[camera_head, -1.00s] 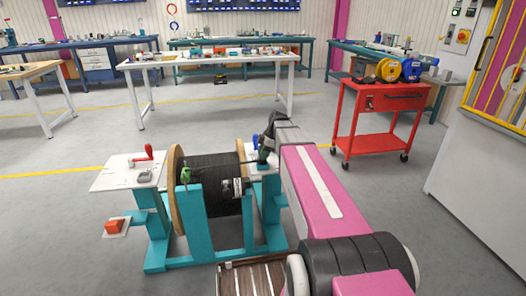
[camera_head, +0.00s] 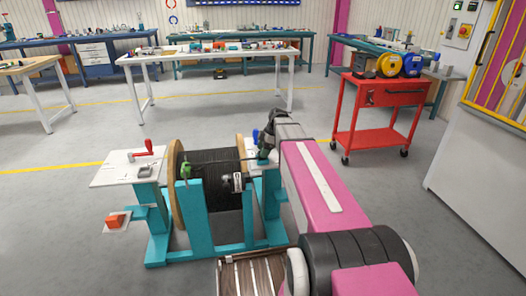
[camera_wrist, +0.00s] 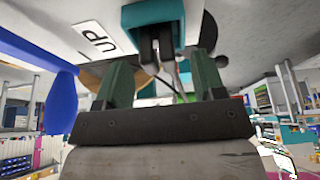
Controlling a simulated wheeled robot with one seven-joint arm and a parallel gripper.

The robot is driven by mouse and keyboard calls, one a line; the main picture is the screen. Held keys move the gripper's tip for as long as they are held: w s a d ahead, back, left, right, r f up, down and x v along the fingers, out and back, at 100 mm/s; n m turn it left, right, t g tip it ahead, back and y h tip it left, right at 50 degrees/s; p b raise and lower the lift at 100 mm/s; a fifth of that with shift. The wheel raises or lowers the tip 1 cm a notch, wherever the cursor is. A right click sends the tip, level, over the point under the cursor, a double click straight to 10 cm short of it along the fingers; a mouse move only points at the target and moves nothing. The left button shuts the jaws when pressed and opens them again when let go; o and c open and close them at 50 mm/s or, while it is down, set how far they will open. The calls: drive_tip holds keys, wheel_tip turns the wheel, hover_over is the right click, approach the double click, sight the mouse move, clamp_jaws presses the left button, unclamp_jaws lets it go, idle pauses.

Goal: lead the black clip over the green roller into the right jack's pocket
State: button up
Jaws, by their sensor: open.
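A reel of black cable (camera_head: 208,165) with wooden flanges sits in a teal stand (camera_head: 193,222) in the head view. A small green part (camera_head: 184,170) is at the left of the reel. A small grey-and-black part (camera_head: 232,182) is at the reel's front right. My gripper (camera_head: 264,150) is over the right side of the stand, beside a blue handle (camera_head: 256,137). In the wrist view my gripper (camera_wrist: 162,64) has its green fingers apart. A teal block with a dark part (camera_wrist: 152,18) lies beyond them. I cannot make out the black clip or the pocket for certain.
A white plate (camera_head: 112,172) with a red crank (camera_head: 142,153) is left of the reel. A red box (camera_head: 116,220) is below it. A red trolley (camera_head: 383,97) stands at the right, benches line the back. The floor between is clear. The blue handle (camera_wrist: 62,104) is close left in the wrist view.

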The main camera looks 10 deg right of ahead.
drive_tip(key=v, duration=1)
drive_tip(key=shift+r, duration=0.25)
drive_tip(key=shift+s+d, duration=0.1)
